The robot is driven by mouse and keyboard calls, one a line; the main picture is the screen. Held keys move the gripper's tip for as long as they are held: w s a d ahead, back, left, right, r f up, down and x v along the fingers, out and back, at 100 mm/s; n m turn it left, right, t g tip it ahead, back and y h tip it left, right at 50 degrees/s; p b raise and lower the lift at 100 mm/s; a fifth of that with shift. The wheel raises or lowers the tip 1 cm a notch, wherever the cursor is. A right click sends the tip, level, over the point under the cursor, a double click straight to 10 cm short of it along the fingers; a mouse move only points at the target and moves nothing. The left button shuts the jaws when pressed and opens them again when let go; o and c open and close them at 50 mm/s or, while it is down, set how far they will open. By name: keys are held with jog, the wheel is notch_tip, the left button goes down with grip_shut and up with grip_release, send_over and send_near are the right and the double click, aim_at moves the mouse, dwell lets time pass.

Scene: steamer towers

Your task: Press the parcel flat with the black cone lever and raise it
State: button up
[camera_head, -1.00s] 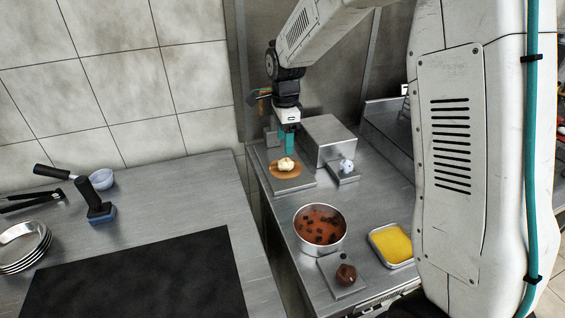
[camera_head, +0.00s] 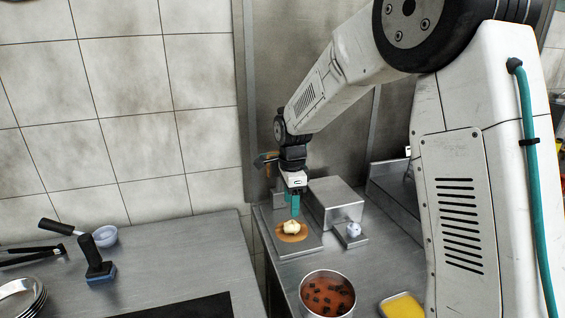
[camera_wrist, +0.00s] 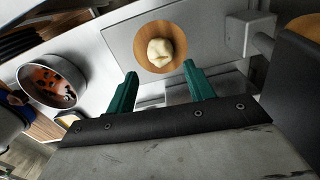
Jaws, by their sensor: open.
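The parcel (camera_head: 292,227), a cream dough lump, sits on a round brown disc (camera_head: 304,238) on a steel plate (camera_head: 315,249). The wrist view shows the parcel (camera_wrist: 160,51) whole and not flattened, beyond my fingertips. My gripper (camera_head: 294,212) is open and empty, with its teal fingers pointing down by the parcel in the head view. A dark-tipped part with a brown section (camera_head: 265,160), perhaps the lever, shows behind my wrist. A pale pad on a bracket (camera_wrist: 242,36) and a large brown and black shape (camera_wrist: 296,68) are at the wrist view's right. I cannot clearly identify a black cone.
A steel box (camera_head: 337,202) and a small plate with a pale ball (camera_head: 354,230) stand right of the parcel. A pot of red soup (camera_head: 327,294) and a tray of yellow food (camera_head: 402,306) are nearer. A wall rises close behind.

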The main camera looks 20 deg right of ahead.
jog(key=s+d+r+n, duration=0.1)
jog(key=s+r+n, duration=0.4)
jog(key=s, duration=0.6)
jog(key=s+d+r+n, duration=0.1)
jog(key=s+r+n, duration=0.2)
jog(key=s+n, duration=0.55)
jog(key=s+d+r+n, duration=0.1)
jog(key=s+r+n, duration=0.4)
jog(key=s, duration=0.8)
jog(key=w+r+m, duration=0.1)
jog(key=w+r, duration=0.3)
jog(key=w, duration=0.9)
jog(key=w+a+r, duration=0.1)
jog(key=w+r, duration=0.3)
jog(key=w, duration=1)
jog(key=w+a+r+m, duration=0.1)
jog(key=w+r, duration=0.4)
jog(key=w, duration=0.8)
jog(key=shift+w+a+m+y, duration=0.15)
jog(key=shift+a+m+y, duration=0.05)
jog(key=shift+m+y, duration=0.15)
jog(key=f, duration=0.7)
jog(key=shift+a+f, duration=0.2)
jog(key=shift+f, duration=0.15)
grip_shut()
jog(key=shift+a, duration=0.1)
